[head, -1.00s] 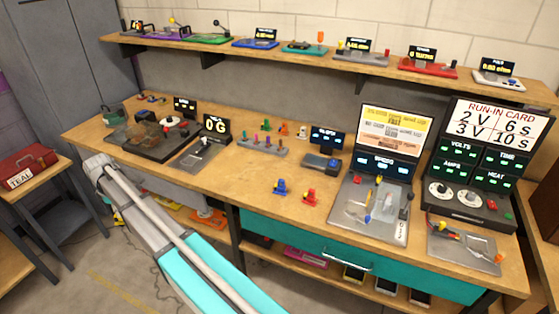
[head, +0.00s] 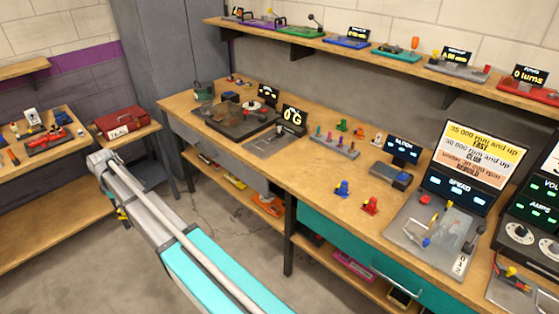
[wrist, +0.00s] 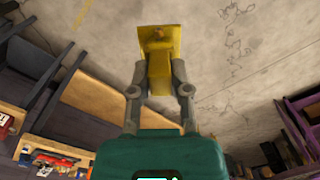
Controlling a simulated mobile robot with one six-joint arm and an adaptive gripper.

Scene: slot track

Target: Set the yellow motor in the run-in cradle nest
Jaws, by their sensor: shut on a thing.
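In the wrist view my gripper (wrist: 158,70) is shut on a yellow block-like part with a flat square plate at its far end, which looks like the yellow motor (wrist: 160,40). It is held clear of everything, with bare floor behind it. In the head view my arm reaches down left, and a small bit of yellow (head: 122,214) shows below its end. The meter panel (head: 522,236), with its grey plate (head: 498,292) in front, is cut off at the right edge. I cannot make out the cradle nest there.
The long wooden bench (head: 300,185) stands right of my arm, with test stations and small coloured motors on it. A stool-like table with a red toolbox (head: 120,122) and another bench with a red toy car (head: 48,140) are left. Open floor lies between them.

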